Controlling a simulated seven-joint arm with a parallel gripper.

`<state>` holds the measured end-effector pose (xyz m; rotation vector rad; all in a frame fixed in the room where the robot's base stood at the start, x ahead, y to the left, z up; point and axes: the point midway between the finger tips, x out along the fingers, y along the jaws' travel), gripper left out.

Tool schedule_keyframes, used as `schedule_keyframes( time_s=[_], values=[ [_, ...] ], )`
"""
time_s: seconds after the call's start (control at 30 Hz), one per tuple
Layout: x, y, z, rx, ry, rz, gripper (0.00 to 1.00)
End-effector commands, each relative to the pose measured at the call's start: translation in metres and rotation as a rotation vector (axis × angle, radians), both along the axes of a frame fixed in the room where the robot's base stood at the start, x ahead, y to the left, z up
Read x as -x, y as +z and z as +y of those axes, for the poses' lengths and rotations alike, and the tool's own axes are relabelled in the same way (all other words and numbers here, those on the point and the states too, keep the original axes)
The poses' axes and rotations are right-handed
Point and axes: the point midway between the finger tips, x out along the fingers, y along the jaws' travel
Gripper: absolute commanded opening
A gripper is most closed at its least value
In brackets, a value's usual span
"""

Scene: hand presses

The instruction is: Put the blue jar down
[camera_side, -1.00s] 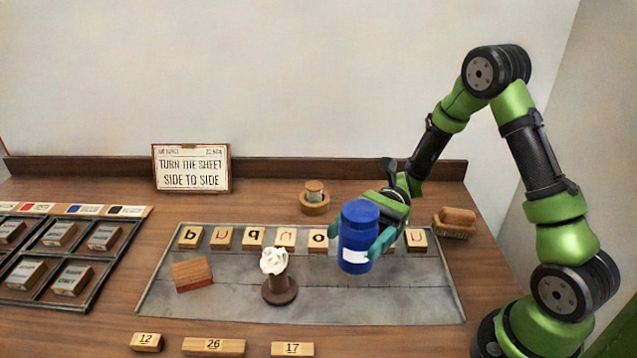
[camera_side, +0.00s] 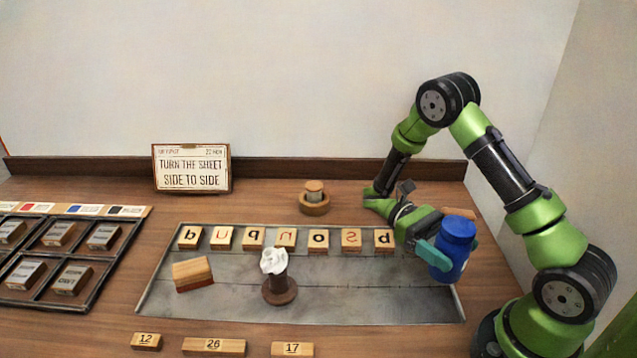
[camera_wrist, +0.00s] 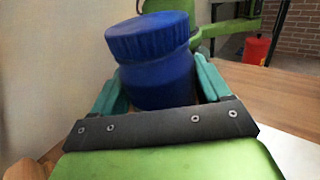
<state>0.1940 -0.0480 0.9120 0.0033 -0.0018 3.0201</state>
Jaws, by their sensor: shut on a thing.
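The blue jar (camera_side: 453,248) is upright with a slight tilt, near the right edge of the grey metal plate in the side view. My gripper (camera_side: 440,254) is shut on it, with the teal fingers on either side of its body. In the wrist view the jar (camera_wrist: 155,62) stands between the two fingers of my gripper (camera_wrist: 158,88), its ribbed lid on top. I cannot tell whether the jar's base touches anything. The white label is not visible now.
The metal plate (camera_side: 350,295) carries a row of letter blocks (camera_side: 285,238), a dark stand with a white top (camera_side: 277,278) and a wooden block (camera_side: 193,273). A brush (camera_side: 458,213) is partly hidden behind the jar. Number blocks (camera_side: 213,346) lie in front. The plate's front right is clear.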

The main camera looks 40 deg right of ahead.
Motion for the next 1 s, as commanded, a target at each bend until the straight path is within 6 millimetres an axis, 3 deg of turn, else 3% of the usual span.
schedule_keyframes(
  time_s=[0.23, 0.47, 0.67, 0.8, 1.0],
  values=[
    [0.004, 0.014, -0.082, 0.003, 0.440, 0.000, 0.00],
    [-0.016, 0.036, -0.165, 0.003, 0.803, -0.003, 0.00],
    [-0.053, 0.050, -0.231, 0.005, 1.104, -0.004, 0.00],
    [-0.092, 0.057, -0.266, 0.005, 1.334, -0.004, 0.00],
    [-0.138, 0.060, -0.288, 0.007, 1.575, -0.003, 0.00]
  ],
)
